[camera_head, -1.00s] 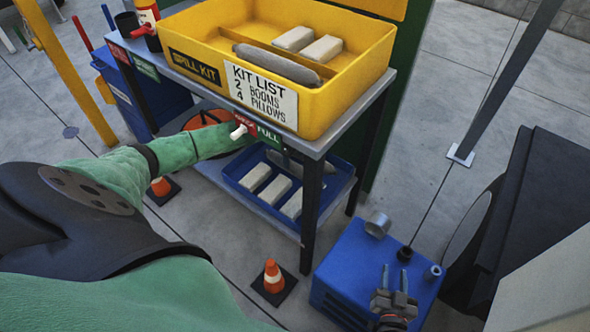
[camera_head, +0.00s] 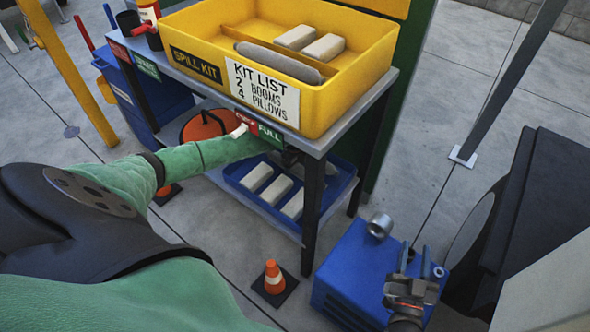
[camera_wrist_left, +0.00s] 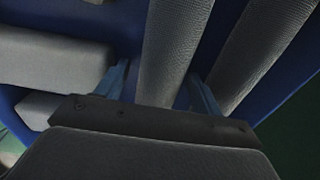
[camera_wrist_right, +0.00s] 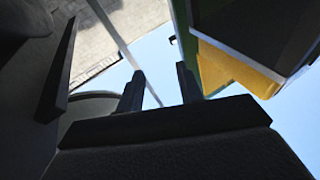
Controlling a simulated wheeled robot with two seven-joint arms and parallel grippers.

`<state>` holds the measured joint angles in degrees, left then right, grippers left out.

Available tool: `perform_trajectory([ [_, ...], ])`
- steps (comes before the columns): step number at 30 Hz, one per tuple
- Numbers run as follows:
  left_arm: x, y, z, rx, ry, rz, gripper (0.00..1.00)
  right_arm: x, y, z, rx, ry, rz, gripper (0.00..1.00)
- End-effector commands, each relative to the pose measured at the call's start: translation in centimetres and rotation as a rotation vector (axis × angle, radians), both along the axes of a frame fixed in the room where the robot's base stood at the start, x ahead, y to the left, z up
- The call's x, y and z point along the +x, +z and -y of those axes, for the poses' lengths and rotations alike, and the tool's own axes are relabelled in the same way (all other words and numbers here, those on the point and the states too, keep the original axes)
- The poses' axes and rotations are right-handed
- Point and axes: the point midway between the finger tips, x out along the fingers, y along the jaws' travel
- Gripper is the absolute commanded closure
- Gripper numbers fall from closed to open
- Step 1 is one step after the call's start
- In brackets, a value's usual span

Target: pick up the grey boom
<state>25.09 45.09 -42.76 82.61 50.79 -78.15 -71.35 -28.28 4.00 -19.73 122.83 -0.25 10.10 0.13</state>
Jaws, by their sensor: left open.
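One grey boom (camera_head: 278,60) lies in the yellow spill kit bin (camera_head: 340,95) on the table top. Two more grey booms lie side by side in the blue tray on the lower shelf: one nearer the middle (camera_wrist_left: 168,45) and one to its right (camera_wrist_left: 262,45) in the left wrist view. My left gripper (camera_wrist_left: 160,82) is open, with one finger on each side of the middle boom. In the head view the left hand is mostly hidden under the table top. My right gripper (camera_head: 408,262) is open and empty above a blue box.
Pale pillows (camera_head: 275,192) lie in the blue tray (camera_head: 262,213), left of the booms. The table leg (camera_head: 312,210) stands close to the left hand. A blue box (camera_head: 352,270) sits below the right gripper. A small cone (camera_head: 273,275) stands on the floor.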

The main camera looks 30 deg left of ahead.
Motion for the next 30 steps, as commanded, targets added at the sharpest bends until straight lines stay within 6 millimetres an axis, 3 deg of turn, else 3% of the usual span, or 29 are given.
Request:
perform_trajectory([
  [7,0.0,0.0,0.0,0.000,0.000,0.000,0.35,0.0,0.1,0.0,0.001,0.000,0.003,0.64],
  [15,0.0,0.0,0.0,0.000,0.000,0.000,0.83,0.0,0.0,0.0,0.000,0.000,0.001,0.64],
  [26,0.0,0.5,0.0,0.000,0.000,0.001,0.83,0.1,-0.1,0.0,-0.001,0.001,-0.007,0.64],
  [29,0.1,1.2,0.0,0.000,0.000,0.001,0.83,0.1,-0.8,-0.1,-0.008,0.003,-0.037,0.64],
  [30,0.1,1.7,0.0,0.000,-0.001,0.001,0.83,0.0,-2.2,-0.1,-0.017,0.006,-0.074,0.64],
])
